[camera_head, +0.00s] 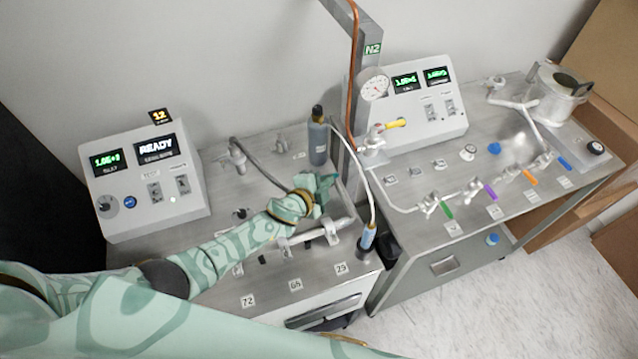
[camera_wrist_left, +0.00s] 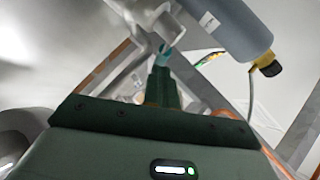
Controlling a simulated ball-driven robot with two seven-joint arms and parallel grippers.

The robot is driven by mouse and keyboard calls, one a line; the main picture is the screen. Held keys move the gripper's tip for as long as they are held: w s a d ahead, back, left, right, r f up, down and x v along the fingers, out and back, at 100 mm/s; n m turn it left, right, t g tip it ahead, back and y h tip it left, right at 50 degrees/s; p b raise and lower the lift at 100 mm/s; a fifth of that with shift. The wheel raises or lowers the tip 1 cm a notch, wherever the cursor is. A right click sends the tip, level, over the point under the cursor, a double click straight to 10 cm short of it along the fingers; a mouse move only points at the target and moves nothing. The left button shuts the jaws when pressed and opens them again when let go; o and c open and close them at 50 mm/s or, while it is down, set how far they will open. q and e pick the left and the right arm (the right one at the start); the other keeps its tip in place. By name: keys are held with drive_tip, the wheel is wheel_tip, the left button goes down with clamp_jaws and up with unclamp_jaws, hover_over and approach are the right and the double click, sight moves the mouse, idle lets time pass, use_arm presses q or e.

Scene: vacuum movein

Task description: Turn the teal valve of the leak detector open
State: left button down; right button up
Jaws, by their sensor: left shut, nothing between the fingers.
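The leak detector (camera_head: 185,200) is a grey box on the left bench with a READY display and a green readout. My left gripper (camera_head: 322,186) is over the right part of this bench, beside the grey bottle and above the metal piping. In the left wrist view my left gripper (camera_wrist_left: 164,82) is shut and empty. A small teal piece (camera_wrist_left: 168,55), likely the valve handle, shows right at its fingertips, under a pale metal fitting (camera_wrist_left: 152,22). I cannot tell whether they touch. My right gripper is not in view.
A grey bottle (camera_head: 318,140) stands close behind the gripper; it also shows in the left wrist view (camera_wrist_left: 232,28). A metal post (camera_head: 365,50) with an orange hose rises nearby. The right bench carries a gauge box (camera_head: 425,105) and several coloured valves. Number tags line the front edge.

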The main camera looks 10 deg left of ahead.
use_arm(q)
drive_tip(key=shift+w+n+y, duration=0.2)
drive_tip(key=shift+n+y, duration=0.3)
drive_tip(key=shift+y, duration=0.2)
drive_tip(key=shift+w, duration=0.1)
use_arm(e)
drive_tip(key=shift+d, duration=0.1)
